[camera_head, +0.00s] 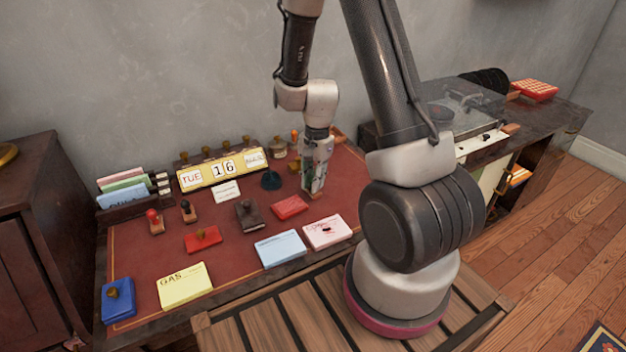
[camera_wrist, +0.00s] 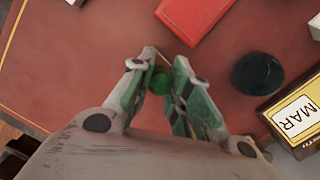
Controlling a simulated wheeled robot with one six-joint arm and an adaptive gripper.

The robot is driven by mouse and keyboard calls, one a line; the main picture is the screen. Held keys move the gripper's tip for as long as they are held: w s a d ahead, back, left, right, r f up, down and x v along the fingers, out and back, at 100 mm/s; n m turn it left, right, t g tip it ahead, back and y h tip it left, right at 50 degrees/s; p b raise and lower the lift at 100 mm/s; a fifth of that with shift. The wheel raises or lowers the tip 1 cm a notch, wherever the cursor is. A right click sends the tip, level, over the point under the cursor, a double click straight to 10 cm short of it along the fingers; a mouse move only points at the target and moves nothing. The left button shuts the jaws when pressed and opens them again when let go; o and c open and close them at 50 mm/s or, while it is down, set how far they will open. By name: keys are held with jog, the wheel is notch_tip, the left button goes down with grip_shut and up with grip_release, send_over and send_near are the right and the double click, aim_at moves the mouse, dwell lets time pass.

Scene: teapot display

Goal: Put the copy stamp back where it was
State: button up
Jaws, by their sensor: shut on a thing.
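My gripper (camera_head: 314,191) points down over the right back part of the red desk top, to the right of the calendar. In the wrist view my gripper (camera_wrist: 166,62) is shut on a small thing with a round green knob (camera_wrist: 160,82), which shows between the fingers. I take it for the copy stamp, but no label is readable and its base is hidden. Its height over the desk is hard to tell. A red flat pad (camera_head: 289,207) lies just left of and in front of my gripper; it also shows in the wrist view (camera_wrist: 195,14).
A dark round thing (camera_head: 271,180) stands left of my gripper, near the date calendar (camera_head: 222,170). Stamps stand left, including a red-knobbed one (camera_head: 154,221). Blue (camera_head: 280,249), pink (camera_head: 327,232) and yellow (camera_head: 186,286) cards lie along the front. Bare red desk lies between.

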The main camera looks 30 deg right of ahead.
jog(key=shift+f, duration=0.1)
jog(key=o, duration=0.8)
jog(key=shift+o, duration=0.2)
jog(key=shift+r, duration=0.45)
notch_tip(320, 180, up, 12)
jog(key=d, duration=0.1)
jog(key=s+r+n+t+h, duration=0.1)
jog(key=s+r+n+t, duration=0.3)
jog(key=s+r+n, duration=0.8)
jog(key=shift+s+d+r+t, duration=0.4)
jog(key=shift+s+r, duration=2.45)
jog(key=shift+s, duration=0.55)
